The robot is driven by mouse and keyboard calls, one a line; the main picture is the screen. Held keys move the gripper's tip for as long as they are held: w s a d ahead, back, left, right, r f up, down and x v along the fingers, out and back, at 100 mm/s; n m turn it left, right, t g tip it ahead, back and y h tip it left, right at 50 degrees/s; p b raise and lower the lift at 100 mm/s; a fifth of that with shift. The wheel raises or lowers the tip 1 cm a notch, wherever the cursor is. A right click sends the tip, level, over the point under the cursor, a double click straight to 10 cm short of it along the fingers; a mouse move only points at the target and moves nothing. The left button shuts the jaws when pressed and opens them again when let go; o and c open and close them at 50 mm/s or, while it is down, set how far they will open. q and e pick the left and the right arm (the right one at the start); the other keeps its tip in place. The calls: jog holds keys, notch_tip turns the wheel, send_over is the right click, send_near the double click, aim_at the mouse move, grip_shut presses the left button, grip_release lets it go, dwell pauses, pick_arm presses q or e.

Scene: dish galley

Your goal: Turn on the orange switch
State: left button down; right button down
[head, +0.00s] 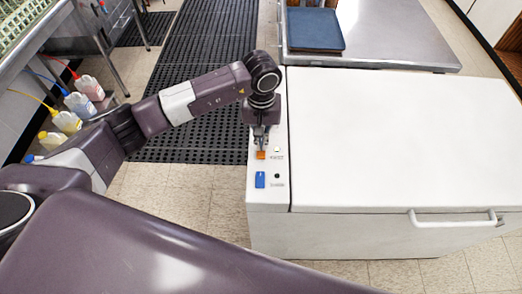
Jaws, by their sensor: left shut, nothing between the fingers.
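The orange switch (261,155) is a small block on the narrow left top panel of a white chest appliance (390,140). My left gripper (261,146) points down right at the orange switch, its fingers shut and empty. The fingertips look to be at or just above the switch; I cannot tell if they touch. The fingers partly cover the switch's far side, and its on or off position cannot be made out. My right gripper does not show.
A blue switch (260,180) sits just nearer than the orange one, beside a small black dot. A steel table with a blue tray (314,29) stands behind. Several capped bottles (78,104) are at left. A black mat (195,90) lies on the floor.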

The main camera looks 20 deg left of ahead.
pick_arm(q)
jog(key=shift+r+p, duration=1.2)
jog(key=shift+r, duration=2.25)
